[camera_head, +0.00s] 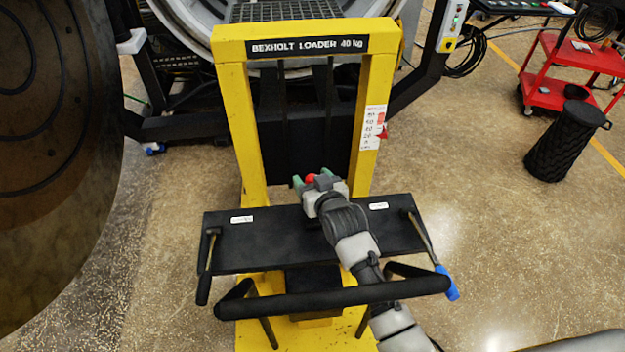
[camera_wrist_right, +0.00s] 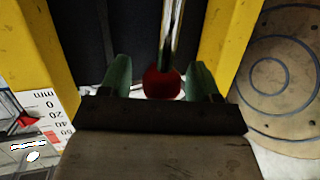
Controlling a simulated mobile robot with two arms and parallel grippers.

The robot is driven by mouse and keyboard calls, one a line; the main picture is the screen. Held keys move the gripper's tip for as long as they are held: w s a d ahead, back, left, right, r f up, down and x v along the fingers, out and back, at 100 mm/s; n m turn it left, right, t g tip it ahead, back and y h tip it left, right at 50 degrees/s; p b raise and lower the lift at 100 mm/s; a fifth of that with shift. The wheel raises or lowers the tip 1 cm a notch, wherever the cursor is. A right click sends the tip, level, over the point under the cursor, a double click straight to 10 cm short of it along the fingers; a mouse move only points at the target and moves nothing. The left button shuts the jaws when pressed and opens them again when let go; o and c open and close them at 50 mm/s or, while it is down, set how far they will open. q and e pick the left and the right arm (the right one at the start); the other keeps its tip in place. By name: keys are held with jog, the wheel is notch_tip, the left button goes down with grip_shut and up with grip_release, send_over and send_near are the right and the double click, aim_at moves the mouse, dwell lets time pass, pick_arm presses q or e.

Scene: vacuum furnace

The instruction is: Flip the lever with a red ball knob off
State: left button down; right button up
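The red ball knob (camera_head: 310,178) shows in the head view between the fingers of my right gripper (camera_head: 312,176), in front of the yellow loader frame (camera_head: 236,130). In the right wrist view the red knob (camera_wrist_right: 162,84) sits on the end of a shiny metal rod (camera_wrist_right: 172,32). The two green fingertips of my right gripper (camera_wrist_right: 160,76) stand either side of the knob. Gaps show on both sides, so the gripper is open around the knob, not clamped on it. The rod's base is hidden. My left gripper is not in view.
A black panel (camera_head: 270,256) lies below my right forearm, with a black-handled lever (camera_head: 204,288) at left and a blue-tipped lever (camera_head: 447,284) at right. A black push bar (camera_head: 330,299) crosses in front. A black bin (camera_head: 566,142) and red cart (camera_head: 545,92) stand right.

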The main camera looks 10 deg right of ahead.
jog(key=shift+s, duration=0.2)
jog(key=shift+s, duration=0.3)
jog(key=s+d+f+t+b, duration=0.1)
jog(key=s+d+t+b, duration=0.2)
jog(key=s+b, duration=1.15)
jog(key=s+f+g+p, duration=0.2)
jog(key=f+p, duration=0.1)
jog(key=f, duration=0.5)
jog(key=s+f+g+p, duration=0.2)
jog(key=s+f+p, duration=0.1)
jog(key=f, duration=0.5)
jog(key=s+d+f+g+h+p, duration=0.1)
jog(key=s+f+g+p, duration=0.1)
jog(key=f, duration=0.6)
jog(key=shift+s+n+g+p, duration=0.4)
jog(key=shift+g+p, duration=0.1)
jog(key=shift+p, duration=0.3)
jog(key=shift+d+f, duration=0.1)
